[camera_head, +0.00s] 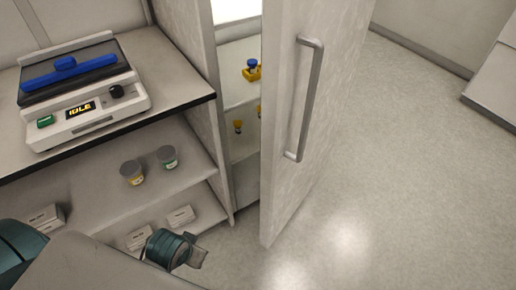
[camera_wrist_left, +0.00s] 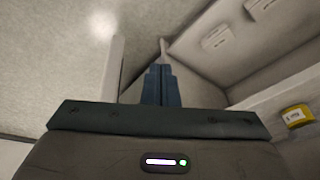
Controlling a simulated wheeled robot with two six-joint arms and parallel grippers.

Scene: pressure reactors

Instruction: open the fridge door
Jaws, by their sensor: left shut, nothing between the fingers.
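The fridge door (camera_head: 315,110) stands partly open in the head view, swung out towards me, with its long grey handle (camera_head: 308,100) on its outer face. Inside the fridge, lit shelves (camera_head: 238,95) show through the gap. My left gripper (camera_head: 198,258) is low in front of the lower cabinet shelf, left of the door's bottom edge and apart from the handle. In the left wrist view its fingers (camera_wrist_left: 160,72) are together with nothing between them. My right gripper is not in view.
A device with a blue bar and an "IDLE" display (camera_head: 80,95) sits on the counter left of the fridge. Two small jars (camera_head: 132,173) and several small white boxes lie on shelves below. The floor (camera_head: 420,170) right of the door is clear.

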